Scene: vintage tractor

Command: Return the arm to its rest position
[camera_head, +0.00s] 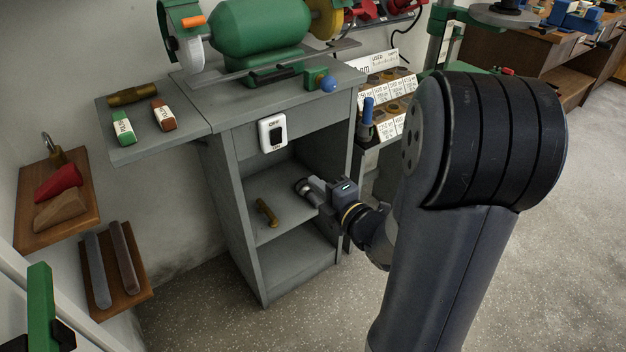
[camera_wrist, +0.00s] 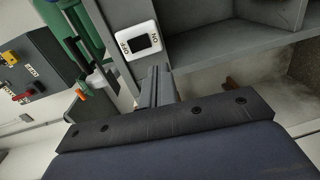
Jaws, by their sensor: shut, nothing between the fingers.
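My arm (camera_head: 455,230) rises large in the right half of the head view and bends down and left. My gripper (camera_head: 304,187) is at the opening of the grey cabinet (camera_head: 222,200), in front of its shelf space. In the wrist view my gripper (camera_wrist: 157,86) shows its fingers close together with nothing between them. They point toward the white on/off switch (camera_wrist: 138,42) on the cabinet front. The switch also shows in the head view (camera_head: 272,132), above and left of my gripper. Whether the fingertips touch the cabinet cannot be told.
A brass-coloured piece (camera_head: 267,212) lies on the shelf left of my gripper. A green bench grinder (camera_head: 258,35) stands on top. A blue knob (camera_head: 328,84) sits at the top's front edge. Price-tagged goods (camera_head: 388,100) stand behind. Speckled floor (camera_head: 590,230) at the right is clear.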

